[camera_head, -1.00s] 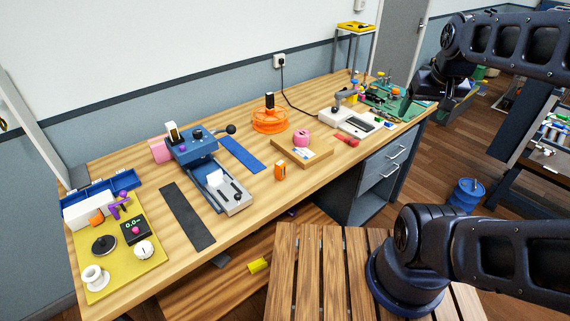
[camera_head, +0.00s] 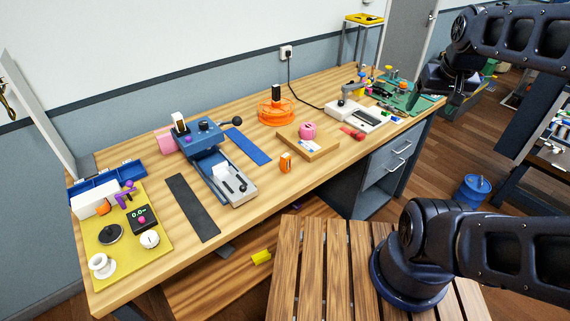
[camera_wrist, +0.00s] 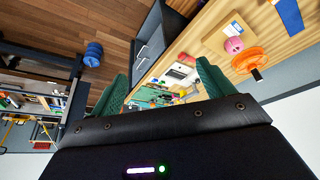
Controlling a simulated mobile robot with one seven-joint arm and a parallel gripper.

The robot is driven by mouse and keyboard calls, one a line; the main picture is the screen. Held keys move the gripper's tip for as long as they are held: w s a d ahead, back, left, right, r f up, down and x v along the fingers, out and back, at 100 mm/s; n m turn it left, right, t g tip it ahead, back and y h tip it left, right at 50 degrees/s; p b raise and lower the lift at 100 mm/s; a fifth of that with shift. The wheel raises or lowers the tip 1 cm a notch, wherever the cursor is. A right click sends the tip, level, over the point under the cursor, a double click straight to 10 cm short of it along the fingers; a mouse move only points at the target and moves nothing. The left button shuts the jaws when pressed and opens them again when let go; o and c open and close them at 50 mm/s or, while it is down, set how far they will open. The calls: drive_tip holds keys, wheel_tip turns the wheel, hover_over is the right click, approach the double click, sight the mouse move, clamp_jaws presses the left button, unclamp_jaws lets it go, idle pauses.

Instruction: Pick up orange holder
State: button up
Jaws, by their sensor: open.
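A round, openwork orange holder (camera_head: 270,117) stands on the wooden workbench near its back edge, with a black upright piece (camera_head: 277,91) at its top. It also shows at the right of the wrist view (camera_wrist: 262,58). A smaller orange block (camera_head: 286,163) with a pale mark stands nearer the bench's front edge. I cannot tell for certain which the task means. My gripper (camera_wrist: 160,72) is open and empty, its green fingers wide apart. In the head view it hangs near the bench's right end, away from both orange things.
A wooden board (camera_head: 322,148) with a pink object (camera_head: 307,131) lies beside the round holder. A blue and grey press-like device (camera_head: 208,150) and a blue strip (camera_head: 248,147) are to its left. A black cable (camera_head: 294,85) runs behind it. Bare bench lies around the small orange block.

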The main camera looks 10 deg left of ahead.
drive_tip(key=shift+c, duration=0.2)
drive_tip(key=c, duration=0.6)
